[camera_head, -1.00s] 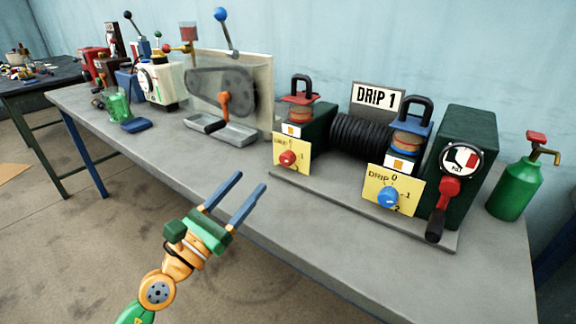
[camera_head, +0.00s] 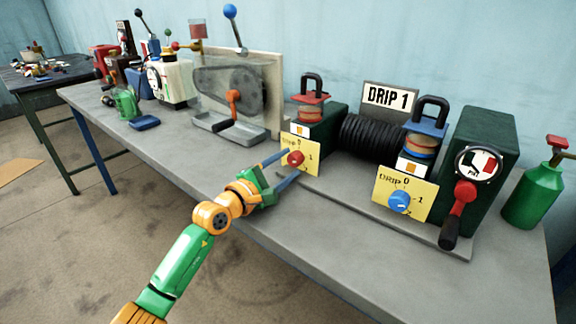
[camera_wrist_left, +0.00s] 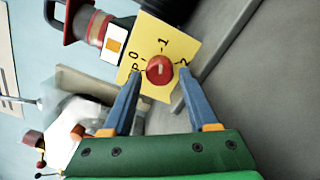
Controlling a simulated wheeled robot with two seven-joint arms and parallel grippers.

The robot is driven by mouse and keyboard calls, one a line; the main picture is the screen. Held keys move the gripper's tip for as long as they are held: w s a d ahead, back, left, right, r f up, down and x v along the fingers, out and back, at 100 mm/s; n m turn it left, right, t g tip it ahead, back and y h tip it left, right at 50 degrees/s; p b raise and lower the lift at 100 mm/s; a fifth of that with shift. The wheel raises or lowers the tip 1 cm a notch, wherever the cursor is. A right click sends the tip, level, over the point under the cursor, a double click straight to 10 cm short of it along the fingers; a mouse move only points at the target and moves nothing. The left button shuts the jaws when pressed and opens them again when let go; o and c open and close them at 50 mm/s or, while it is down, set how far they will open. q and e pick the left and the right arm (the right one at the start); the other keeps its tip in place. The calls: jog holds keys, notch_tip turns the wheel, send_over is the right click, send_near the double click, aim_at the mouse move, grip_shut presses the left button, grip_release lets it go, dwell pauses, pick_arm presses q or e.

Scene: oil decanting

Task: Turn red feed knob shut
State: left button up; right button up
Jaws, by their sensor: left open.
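The red feed knob (camera_head: 296,158) sits on a yellow plate (camera_head: 312,150) at the front of the left dark green block. In the left wrist view the red knob (camera_wrist_left: 160,69) shows a pale mark on its face, and the plate around it carries 0, 1 and 2. My left gripper (camera_head: 286,166) is open at the knob. In the wrist view its two blue fingers (camera_wrist_left: 158,80) reach to either side of the knob's lower edge. I cannot tell whether they touch it. My right gripper is not in view.
A blue knob (camera_head: 399,201) on a second yellow plate is to the right. Further right are a gauge with a red-and-black lever (camera_head: 459,209) and a green oil can (camera_head: 533,194). A metal tray (camera_head: 226,126) is to the left.

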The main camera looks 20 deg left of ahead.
pick_arm(q)
jog(key=shift+w+d, duration=0.2)
jog(key=shift+w, duration=0.25)
grip_shut()
